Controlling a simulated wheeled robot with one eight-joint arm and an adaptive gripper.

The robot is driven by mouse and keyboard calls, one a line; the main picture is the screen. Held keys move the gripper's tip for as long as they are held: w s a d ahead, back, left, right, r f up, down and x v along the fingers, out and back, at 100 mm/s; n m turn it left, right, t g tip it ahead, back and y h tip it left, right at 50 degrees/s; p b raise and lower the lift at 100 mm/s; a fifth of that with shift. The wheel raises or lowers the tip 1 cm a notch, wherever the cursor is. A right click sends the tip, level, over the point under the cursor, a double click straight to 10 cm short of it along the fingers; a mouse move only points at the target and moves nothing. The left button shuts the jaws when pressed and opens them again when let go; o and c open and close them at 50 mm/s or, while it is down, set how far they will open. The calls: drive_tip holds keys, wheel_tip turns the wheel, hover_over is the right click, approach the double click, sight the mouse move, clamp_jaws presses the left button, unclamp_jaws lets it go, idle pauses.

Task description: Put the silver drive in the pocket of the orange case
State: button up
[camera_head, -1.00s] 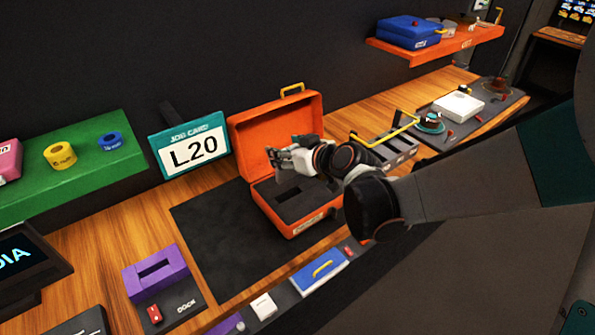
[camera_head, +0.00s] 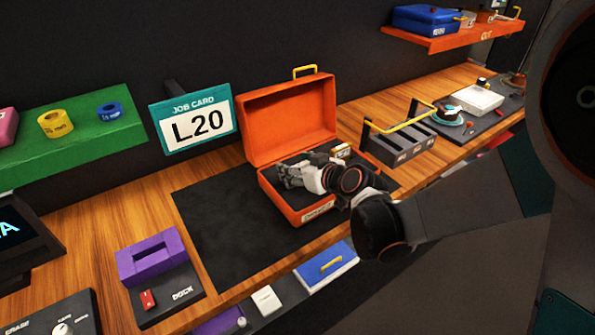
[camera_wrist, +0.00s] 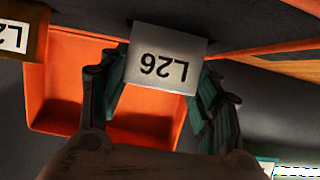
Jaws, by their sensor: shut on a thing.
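The orange case (camera_head: 289,121) stands open on a dark mat, lid raised at the back. Its dark foam inside is largely hidden by my gripper (camera_head: 292,172), which is low inside the case. In the wrist view, my gripper (camera_wrist: 160,90) is shut on the silver drive (camera_wrist: 165,58), labelled L26, upside down there. The case's orange wall (camera_wrist: 70,85) shows behind the fingers. The pocket is hidden, and I cannot tell whether the drive's end is in it. In the head view, the drive is not clearly visible.
A grey rack (camera_head: 400,148) with a yellow handle stands to the right. A job card (camera_head: 195,125) reads L20. A purple dock (camera_head: 150,255) is front left.

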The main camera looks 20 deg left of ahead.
drive_tip(key=shift+r, duration=0.1)
drive_tip(key=o, duration=1.1)
drive_tip(key=shift+s+d+r, duration=0.1)
drive_tip(key=shift+d+r, duration=0.05)
drive_tip(key=shift+d, duration=0.05)
drive_tip(key=p+v, duration=0.3)
drive_tip(key=v, duration=0.8)
drive_tip(key=shift+s+d, duration=0.2)
drive_tip(key=shift+d, duration=0.05)
